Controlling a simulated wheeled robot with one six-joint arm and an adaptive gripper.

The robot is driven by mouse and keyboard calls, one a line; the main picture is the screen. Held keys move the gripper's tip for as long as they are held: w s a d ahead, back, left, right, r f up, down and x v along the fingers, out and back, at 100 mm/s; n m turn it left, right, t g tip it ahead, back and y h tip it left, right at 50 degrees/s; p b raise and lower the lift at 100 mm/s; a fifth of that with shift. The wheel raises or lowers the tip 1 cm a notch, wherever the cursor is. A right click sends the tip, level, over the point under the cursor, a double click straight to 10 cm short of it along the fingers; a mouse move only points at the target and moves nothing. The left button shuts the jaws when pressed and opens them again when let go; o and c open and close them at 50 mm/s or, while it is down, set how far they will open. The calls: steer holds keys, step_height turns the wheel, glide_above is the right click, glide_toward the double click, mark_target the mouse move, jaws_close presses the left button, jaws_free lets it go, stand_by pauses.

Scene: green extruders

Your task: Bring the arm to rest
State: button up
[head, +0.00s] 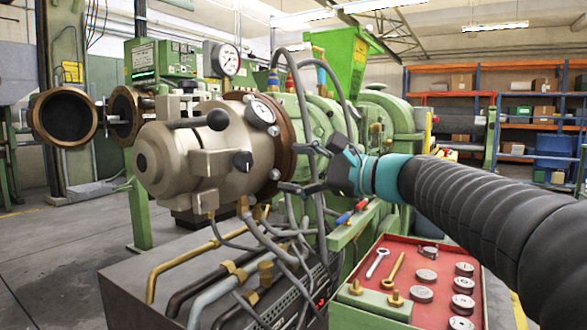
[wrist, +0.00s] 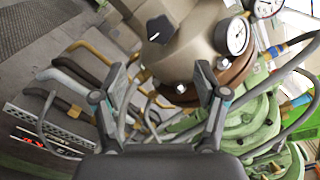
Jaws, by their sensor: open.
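My gripper (head: 297,168) is at the end of my arm, which reaches in from the right in the head view. It is held in the air in front of the green extruder (head: 318,130), beside its beige cylindrical head (head: 180,155). In the wrist view my gripper (wrist: 160,70) shows two dark fingers spread apart with nothing between them. Beyond the fingers are the beige head (wrist: 185,30), a dial gauge (wrist: 233,36) and several hoses. I cannot tell whether a finger touches a hose.
A red tray (head: 390,310) with several round metal parts and tools lies below my arm. Grey cables (head: 290,240) and brass pipes (head: 185,262) crowd the space under the extruder head. Shelves (head: 480,100) stand at the back right. Open floor (head: 60,250) is at the left.

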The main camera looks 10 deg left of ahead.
steer(key=s+d+f+n+g+h, duration=0.1)
steer(key=s+d+f+n+h, duration=0.15)
steer(key=f, duration=0.45)
steer(key=s+d+f+n+h, duration=0.1)
steer(key=d+f+n+h, duration=0.15)
steer(key=f, duration=0.45)
steer(key=s+d+f+n+g+h, duration=0.1)
steer(key=s+d+f+h, duration=0.15)
steer(key=f, duration=0.55)
steer(key=s+d+f+n+h, duration=0.3)
steer(key=s+d+f, duration=0.3)
steer(key=s+d, duration=0.2)
steer(key=s+d+f+n+h, duration=0.2)
steer(key=s+d+f+h, duration=0.4)
steer(key=s+d, duration=0.3)
steer(key=shift+s+d+f+n+t, duration=0.2)
steer(key=shift+s+d+n+t, duration=0.15)
steer(key=shift+s, duration=1.1)
steer(key=shift+a, duration=0.1)
